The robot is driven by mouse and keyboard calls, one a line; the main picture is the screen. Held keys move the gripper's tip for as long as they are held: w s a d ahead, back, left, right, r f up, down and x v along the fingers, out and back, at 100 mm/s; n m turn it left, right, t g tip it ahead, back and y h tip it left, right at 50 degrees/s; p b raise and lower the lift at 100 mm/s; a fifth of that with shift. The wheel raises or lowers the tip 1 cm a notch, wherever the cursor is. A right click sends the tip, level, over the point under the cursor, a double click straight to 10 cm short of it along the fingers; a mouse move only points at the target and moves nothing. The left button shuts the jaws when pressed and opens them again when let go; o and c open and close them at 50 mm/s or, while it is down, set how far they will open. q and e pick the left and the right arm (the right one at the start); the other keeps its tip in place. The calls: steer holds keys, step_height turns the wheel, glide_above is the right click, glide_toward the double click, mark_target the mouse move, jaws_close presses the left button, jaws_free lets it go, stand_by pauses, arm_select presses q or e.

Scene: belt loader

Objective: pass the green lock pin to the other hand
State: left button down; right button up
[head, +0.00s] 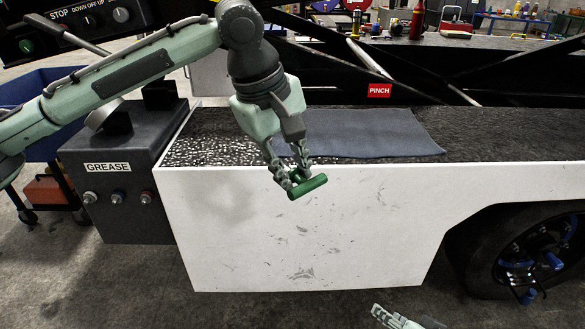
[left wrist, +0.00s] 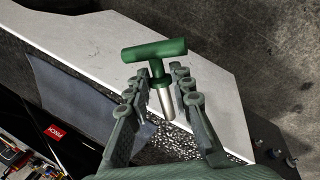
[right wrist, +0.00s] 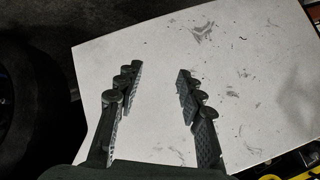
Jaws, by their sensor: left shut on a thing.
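The green lock pin (head: 308,187) has a T-shaped green handle and a silver shaft. My left gripper (head: 289,177) is shut on it, in front of the top edge of the white side panel. In the left wrist view the pin (left wrist: 155,52) sits between the fingers, with its handle beyond the fingertips and its metal shaft pointing back between them. My right gripper (right wrist: 157,80) is open and empty, facing the white panel. In the head view only the tip of my right gripper (head: 385,315) shows at the bottom edge.
The white panel (head: 250,240) fronts a dark deck with a blue-grey mat (head: 370,133) on it. A grease box (head: 120,190) with fittings stands left. A black wheel (head: 520,250) is at the right. Black beams with a red PINCH sign (head: 379,91) run behind.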

steer(key=s+d+f+n+g+h, duration=0.2)
steer(key=s+d+f+n+g, duration=0.1)
steer(key=s+f, duration=0.6)
steer(key=s+d+f+n+g+h, duration=0.1)
steer(key=s+d+f+n+g, duration=0.2)
steer(key=s+f, duration=0.6)
step_height(320, 180, down, 5)
steer(key=shift+s+d+r+g+h, duration=0.15)
steer(key=shift+s+g+h, duration=0.2)
steer(key=shift+g, duration=0.45)
steer(key=shift+w, duration=0.2)
